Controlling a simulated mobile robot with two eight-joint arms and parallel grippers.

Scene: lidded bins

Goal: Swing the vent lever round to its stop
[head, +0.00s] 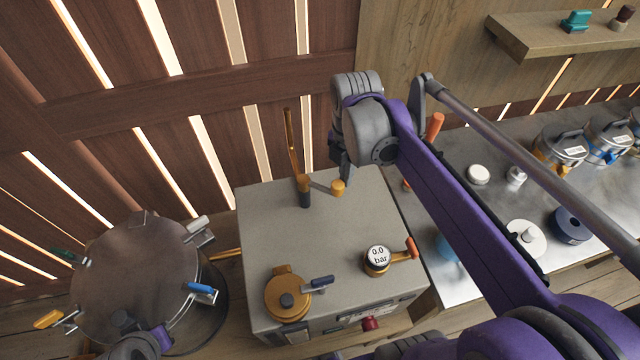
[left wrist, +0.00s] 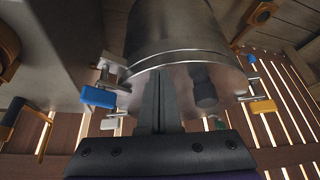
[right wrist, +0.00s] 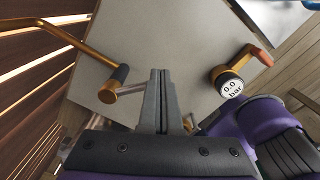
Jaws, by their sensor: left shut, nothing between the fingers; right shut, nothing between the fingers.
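A grey box (head: 325,230) carries several levers; none is labelled as the vent lever. A brass valve beside the 0.0 bar gauge (head: 378,253) has an orange-handled lever (head: 411,248). A round brass cap (head: 287,297) has a dark-handled lever (head: 322,282). My right gripper (right wrist: 160,75) is shut and empty, beside the brass knob (right wrist: 107,93). My left gripper (left wrist: 159,85) is shut and empty, beside the metal drum.
The metal drum (head: 130,265) with coloured clamps stands left of the box. A metal bench (head: 480,210) with jars and lids lies to the right, partly behind my right arm. A shelf (head: 540,40) hangs at upper right. A slatted wall (head: 200,90) closes the back.

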